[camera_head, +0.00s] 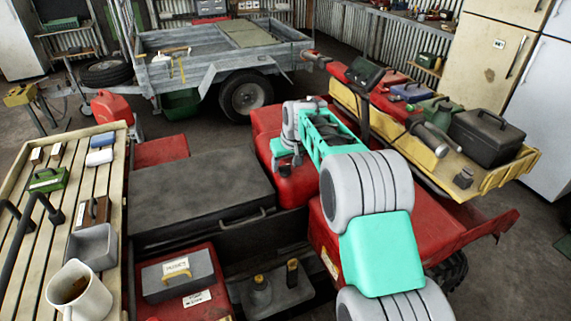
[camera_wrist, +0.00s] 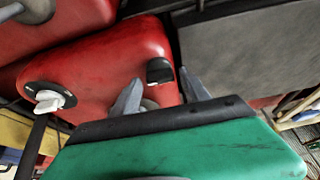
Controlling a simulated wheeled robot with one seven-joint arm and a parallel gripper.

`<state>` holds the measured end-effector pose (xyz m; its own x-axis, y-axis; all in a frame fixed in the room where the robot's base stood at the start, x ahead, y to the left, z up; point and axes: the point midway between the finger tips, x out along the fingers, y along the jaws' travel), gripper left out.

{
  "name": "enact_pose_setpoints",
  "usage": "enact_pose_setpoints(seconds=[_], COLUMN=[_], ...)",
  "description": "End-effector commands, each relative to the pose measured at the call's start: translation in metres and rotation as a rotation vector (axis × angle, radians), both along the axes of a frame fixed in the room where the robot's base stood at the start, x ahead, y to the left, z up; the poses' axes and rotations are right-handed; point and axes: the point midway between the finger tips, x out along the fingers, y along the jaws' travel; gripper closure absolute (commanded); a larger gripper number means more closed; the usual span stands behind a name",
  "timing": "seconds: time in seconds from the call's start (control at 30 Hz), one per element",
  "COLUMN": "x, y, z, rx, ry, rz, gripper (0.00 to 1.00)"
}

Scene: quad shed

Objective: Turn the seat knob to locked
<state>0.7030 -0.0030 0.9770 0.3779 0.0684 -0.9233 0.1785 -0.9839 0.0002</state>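In the wrist view, my gripper (camera_wrist: 160,90) is over a red body panel, its two grey fingers apart. A small black knob-like piece (camera_wrist: 160,70) on the panel shows between and just beyond the fingertips; contact cannot be told. A pale round part shows lower between the fingers, mostly hidden by my gripper. A white knob (camera_wrist: 48,101) on a black round plate sits left of the fingers, apart from them. Which one is the seat knob cannot be told. In the head view, the black seat (camera_head: 200,190) lies left of my arm; the fingertips are mostly hidden.
A slatted bench (camera_head: 20,240) with a mug (camera_head: 80,292) and tools stands at the left. A yellow rack (camera_head: 490,178) carries a black case (camera_head: 492,137). A trailer (camera_head: 220,60) stands behind.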

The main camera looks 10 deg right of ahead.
Motion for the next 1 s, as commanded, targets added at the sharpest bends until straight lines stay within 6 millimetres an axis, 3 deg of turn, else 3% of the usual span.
enact_pose_setpoints(seconds=[0.33, 0.7, 1.0], x=[-0.001, -0.026, -0.030], y=[0.000, -0.005, -0.006], z=[0.002, 0.062, 0.072], rx=[0.000, 0.000, 0.000], ry=[0.000, -0.001, 0.001], rz=[0.001, 0.000, 0.000], gripper=[0.40, 0.40, 0.40])
